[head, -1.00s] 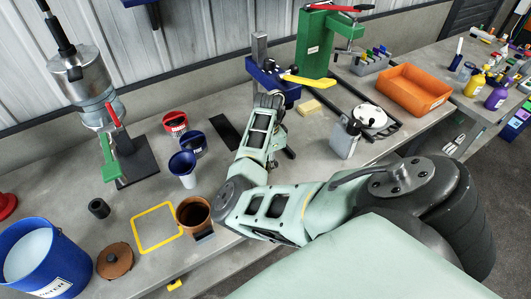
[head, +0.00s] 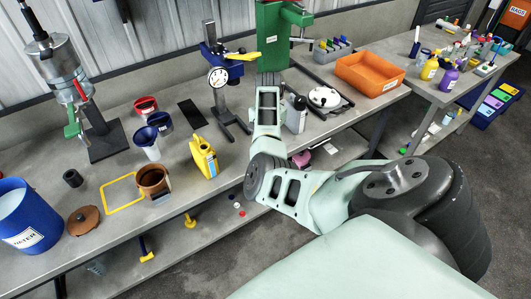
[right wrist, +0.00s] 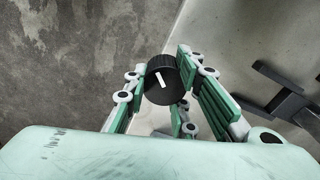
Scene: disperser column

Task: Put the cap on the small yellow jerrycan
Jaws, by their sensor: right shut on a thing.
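The small yellow jerrycan (head: 204,158) stands upright on the grey bench, left of my right arm in the head view. In the right wrist view my right gripper (right wrist: 164,84) is shut on a round black cap (right wrist: 163,86) with a white mark on its face. The cap is held between the fingertips, near the bench's front edge in that picture. My right forearm hides the gripper and cap in the head view, so their gap to the jerrycan cannot be told. My left gripper is not in view.
A dial gauge stand (head: 228,95) is behind the jerrycan. A brown pot (head: 153,180) and a yellow square outline (head: 121,192) lie to its left. The bench front before the jerrycan is clear.

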